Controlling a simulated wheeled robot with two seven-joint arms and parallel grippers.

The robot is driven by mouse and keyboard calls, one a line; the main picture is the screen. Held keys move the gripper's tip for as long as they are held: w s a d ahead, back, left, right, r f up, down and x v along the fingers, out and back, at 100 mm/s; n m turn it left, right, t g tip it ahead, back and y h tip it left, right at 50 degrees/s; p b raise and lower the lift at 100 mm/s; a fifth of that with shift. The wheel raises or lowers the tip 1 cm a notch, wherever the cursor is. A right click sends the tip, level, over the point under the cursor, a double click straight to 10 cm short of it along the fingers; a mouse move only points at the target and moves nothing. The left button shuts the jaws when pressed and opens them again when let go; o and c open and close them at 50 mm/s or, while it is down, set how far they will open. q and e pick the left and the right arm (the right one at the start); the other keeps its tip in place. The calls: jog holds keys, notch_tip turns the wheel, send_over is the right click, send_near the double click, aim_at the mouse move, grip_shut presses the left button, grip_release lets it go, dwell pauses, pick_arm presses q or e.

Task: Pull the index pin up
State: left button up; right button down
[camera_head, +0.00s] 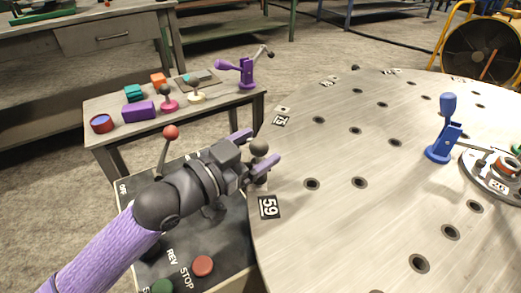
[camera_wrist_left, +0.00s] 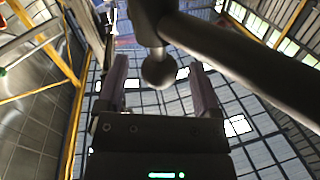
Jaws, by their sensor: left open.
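A dark grey ball knob (camera_head: 259,147), apparently the index pin's top, stands at the near left rim of the round metal table (camera_head: 330,230), just above the "59" label. My left gripper (camera_head: 263,145) is open, with one purple finger on each side of the knob. In the left wrist view the knob (camera_wrist_left: 158,73) shows between the open fingers (camera_wrist_left: 158,88), with gaps on both sides. The pin's lower part is hidden behind the gripper in the head view. My right gripper is in neither view.
A control panel (camera_head: 228,232) with a red-knobbed lever (camera_head: 170,132) and a red button (camera_head: 203,266) lies beside my left arm. A blue clamp (camera_head: 442,140) stands on the round table. A side bench (camera_head: 215,112) holds small parts. A thick dark bar (camera_wrist_left: 245,60) crosses the wrist view.

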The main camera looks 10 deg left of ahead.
pick_arm(q)
jog(key=shift+w+d, duration=0.35)
jog(key=shift+w, duration=0.1)
jog(key=shift+c, duration=0.3)
grip_shut()
